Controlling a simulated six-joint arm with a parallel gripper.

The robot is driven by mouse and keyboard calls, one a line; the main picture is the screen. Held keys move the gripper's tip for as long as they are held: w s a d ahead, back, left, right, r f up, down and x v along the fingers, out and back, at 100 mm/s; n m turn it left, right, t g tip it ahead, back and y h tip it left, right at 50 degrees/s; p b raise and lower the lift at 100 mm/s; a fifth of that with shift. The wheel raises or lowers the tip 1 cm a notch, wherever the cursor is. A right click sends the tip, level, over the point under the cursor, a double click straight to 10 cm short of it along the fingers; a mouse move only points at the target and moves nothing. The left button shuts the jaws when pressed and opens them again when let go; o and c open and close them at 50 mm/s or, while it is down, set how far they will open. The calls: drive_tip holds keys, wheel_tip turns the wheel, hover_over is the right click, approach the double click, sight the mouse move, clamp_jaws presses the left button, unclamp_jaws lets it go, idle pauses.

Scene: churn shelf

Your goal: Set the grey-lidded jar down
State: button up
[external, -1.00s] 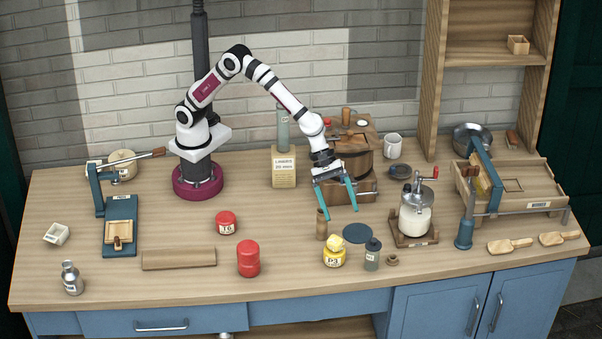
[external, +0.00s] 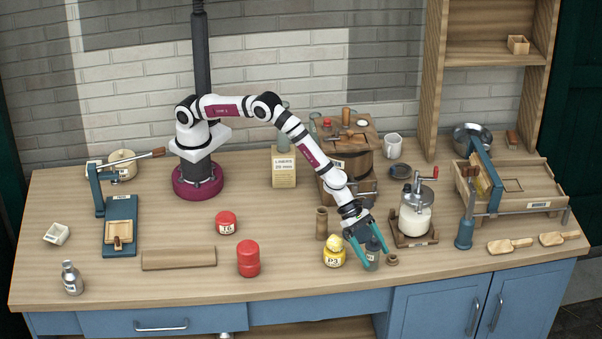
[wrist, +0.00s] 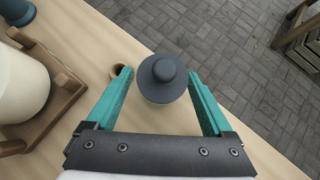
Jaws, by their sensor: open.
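The grey-lidded jar (external: 372,262) stands upright on the bench near its front edge, just right of the yellow jar (external: 334,252). My gripper (external: 377,260) is open and reaches down over it, hiding part of it in the external view. In the wrist view the jar's dark round lid (wrist: 162,78) with its knob sits between the two teal fingers of my gripper (wrist: 160,73). The jar's body is mostly hidden under the lid there.
A small brown ring (external: 392,260) lies close on the jar's right. A brown wooden cylinder (external: 321,223) stands behind the yellow jar. A glass churn with a crank (external: 415,216) stands behind to the right.

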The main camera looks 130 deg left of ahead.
clamp_jaws()
drive_tip(key=shift+r, duration=0.1)
idle(0.3)
